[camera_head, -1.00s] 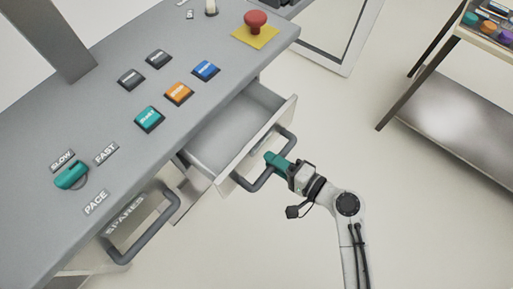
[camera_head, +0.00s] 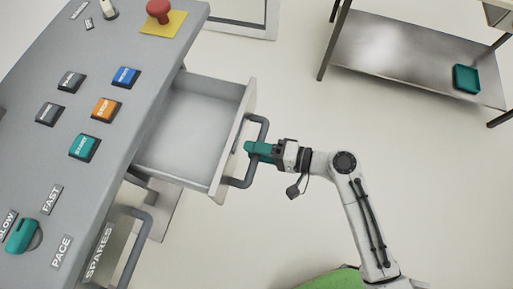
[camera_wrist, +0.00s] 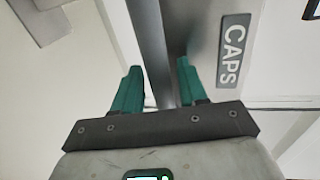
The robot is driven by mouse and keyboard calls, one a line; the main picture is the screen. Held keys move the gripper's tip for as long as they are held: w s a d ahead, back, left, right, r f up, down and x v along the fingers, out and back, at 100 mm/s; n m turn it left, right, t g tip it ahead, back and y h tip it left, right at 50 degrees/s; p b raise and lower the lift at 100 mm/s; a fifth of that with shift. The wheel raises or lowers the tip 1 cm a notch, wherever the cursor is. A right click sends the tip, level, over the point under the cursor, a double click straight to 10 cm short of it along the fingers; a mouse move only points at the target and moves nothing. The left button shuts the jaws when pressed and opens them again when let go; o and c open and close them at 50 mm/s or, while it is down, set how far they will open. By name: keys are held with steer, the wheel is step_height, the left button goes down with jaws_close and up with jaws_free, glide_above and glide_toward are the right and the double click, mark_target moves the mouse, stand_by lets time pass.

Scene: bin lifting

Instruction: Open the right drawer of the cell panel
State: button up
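The right drawer (camera_head: 195,128) of the grey cell panel (camera_head: 150,62) is pulled well out, and its inside looks empty. Its front carries a CAPS label (camera_wrist: 230,50) in the wrist view. The drawer's dark grey bar handle (camera_head: 262,130) stands off the front. My gripper (camera_head: 250,149) is at the middle of this handle, its teal fingers around the bar. In the wrist view the handle bar (camera_wrist: 150,40) runs between the two fingers of my gripper (camera_wrist: 159,75), with little gap on either side.
The left drawer handle (camera_head: 135,250), by the SPARES label (camera_head: 98,252), juts out below the panel. A metal shelf table (camera_head: 400,60) with a teal bin (camera_head: 466,78) stands at the upper right. The floor right of the drawer is clear.

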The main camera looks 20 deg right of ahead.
steer(key=shift+o, duration=0.2)
steer(key=b+v, duration=0.2)
steer(key=v, duration=0.8)
steer(key=shift+s+d, duration=0.2)
steer(key=shift+d, duration=0.1)
steer(key=s+d+f+n+g+h, duration=0.4)
steer(key=s+f+n+g+h, duration=0.2)
steer(key=s+f+g+h, duration=0.15)
steer(key=d+h, duration=0.1)
steer(key=s+d+r+g+h, duration=0.1)
steer(key=d+h, duration=0.1)
steer(key=s+d+n+h, duration=0.1)
steer(key=d+h, duration=0.1)
steer(key=shift+s+r, duration=0.1)
steer(key=shift+r, duration=0.05)
steer(key=shift+a, duration=0.1)
stand_by(1.4)
